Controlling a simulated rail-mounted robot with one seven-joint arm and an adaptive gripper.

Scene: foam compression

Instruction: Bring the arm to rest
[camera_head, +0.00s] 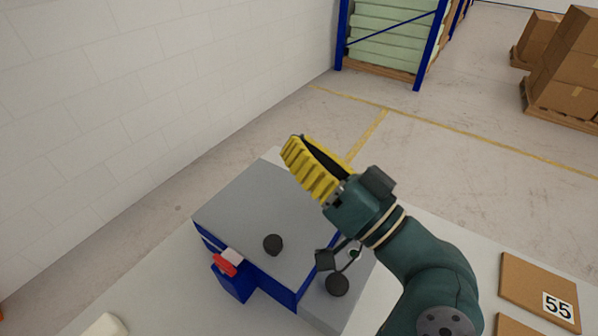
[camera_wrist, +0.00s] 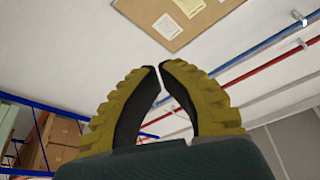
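My gripper (camera_head: 292,146) is raised above the grey and blue machine in the head view, its yellow ribbed fingers pointing up and to the left. In the wrist view my gripper (camera_wrist: 158,68) has its two fingertips almost together at the top, with a narrow gap widening below them. Nothing shows between the fingers. My arm is bent and reaches in from the lower right of the head view.
The machine (camera_head: 240,210) has a red part (camera_head: 225,264) and dark knobs, and stands on a pale table (camera_head: 445,228). A brown board marked 55 (camera_head: 530,285) lies at right. A white piece (camera_head: 104,326) is at lower left. The wrist view faces a noticeboard (camera_wrist: 165,22) and pipes.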

